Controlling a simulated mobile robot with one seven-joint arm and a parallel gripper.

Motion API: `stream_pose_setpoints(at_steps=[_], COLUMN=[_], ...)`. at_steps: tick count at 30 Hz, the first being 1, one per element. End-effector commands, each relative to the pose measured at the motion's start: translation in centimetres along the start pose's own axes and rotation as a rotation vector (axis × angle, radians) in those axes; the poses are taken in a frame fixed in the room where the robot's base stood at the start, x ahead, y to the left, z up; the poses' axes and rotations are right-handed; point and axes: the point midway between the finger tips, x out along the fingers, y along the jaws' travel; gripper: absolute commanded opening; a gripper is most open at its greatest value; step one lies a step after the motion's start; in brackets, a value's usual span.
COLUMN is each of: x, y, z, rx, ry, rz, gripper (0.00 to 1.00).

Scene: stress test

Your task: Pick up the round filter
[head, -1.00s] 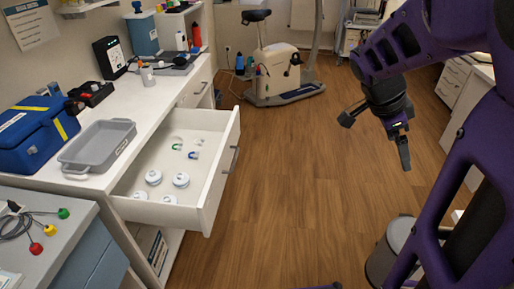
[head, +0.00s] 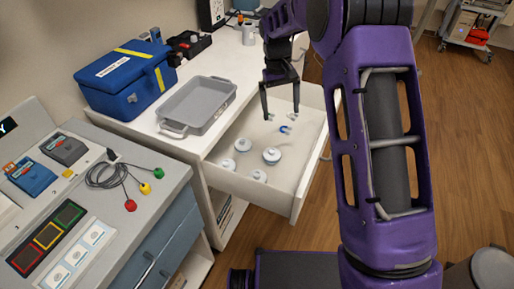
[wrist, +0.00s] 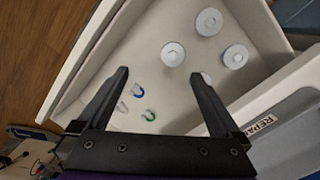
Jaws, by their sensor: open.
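Several white round filters lie in the open white drawer (head: 250,192). In the head view one filter (head: 271,155) is at the middle, with others to its left and below. In the wrist view they show at the top centre and right, one at the top (wrist: 209,22), one at right (wrist: 236,56), one left of these (wrist: 173,54). A further one is partly hidden by my right finger. My gripper (head: 281,113) hangs open and empty over the drawer's far part, fingers pointing down. It also shows in the wrist view (wrist: 160,73), with drawer floor between its fingers.
The drawer walls surround the filters. A grey tray (head: 197,105) and blue case (head: 125,82) stand on the counter at left.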

Motion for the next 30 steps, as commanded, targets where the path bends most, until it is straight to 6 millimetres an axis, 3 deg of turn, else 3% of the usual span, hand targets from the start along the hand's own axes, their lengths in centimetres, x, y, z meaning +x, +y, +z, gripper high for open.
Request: stream_pose_setpoints(at_steps=[8, 21, 30], x=[2.5, 11.4, 13.3], y=[-1.8, -2.4, -2.5], z=[-0.9, -0.8, -0.9], rx=[-0.110, -0.107, -0.107], ry=[-0.003, -0.004, -0.001], rz=[-0.077, -0.073, -0.072], gripper=[1.00, 1.00, 1.00])
